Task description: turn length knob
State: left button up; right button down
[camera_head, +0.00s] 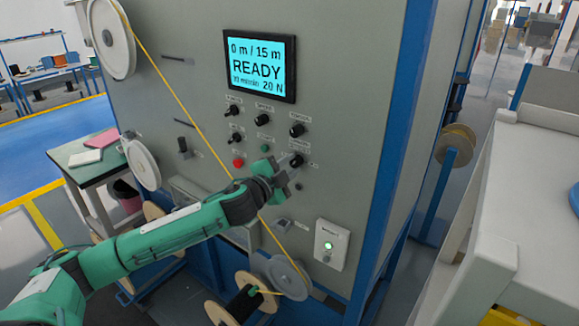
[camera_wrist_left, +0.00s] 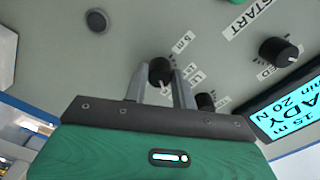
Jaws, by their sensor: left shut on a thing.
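The length knob (camera_head: 297,160) is a small black knob at the lower right of the knob group on the grey machine panel. In the left wrist view the knob (camera_wrist_left: 160,71) sits between my two finger tips, with "5 m" and "10" marks on the panel beside it. My left gripper (camera_head: 284,176) is shut on this knob, and its fingers partly hide it in the head view. The screen (camera_head: 260,66) reads "0 m / 15 m", "READY" and "20 N". My right gripper is not in view.
More black knobs (camera_head: 297,129) sit above and to the left. A red button (camera_head: 238,162) and a green button (camera_head: 265,148) are nearby. A yellow cable (camera_head: 188,112) runs diagonally across the panel behind my left arm. A white box with a green light (camera_head: 331,244) is lower right.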

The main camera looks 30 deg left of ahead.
pick_arm(q)
jog(key=o, duration=1)
jog(key=shift+s, duration=0.1)
jog(key=shift+s+f+b, duration=0.1)
jog(key=shift+s+b, duration=0.15)
jog(key=shift+b, duration=0.05)
jog(key=shift+s+a+b, duration=0.3)
jog(key=shift+s+b, duration=0.7)
jog(key=shift+s, duration=1.15)
jog(key=shift+s+a+b, duration=0.3)
jog(key=shift+s+b, duration=0.7)
jog(key=shift+s, duration=1.2)
jog(key=shift+s+a+b, duration=0.3)
jog(key=shift+s+b, duration=0.7)
jog(key=shift+s, duration=1.15)
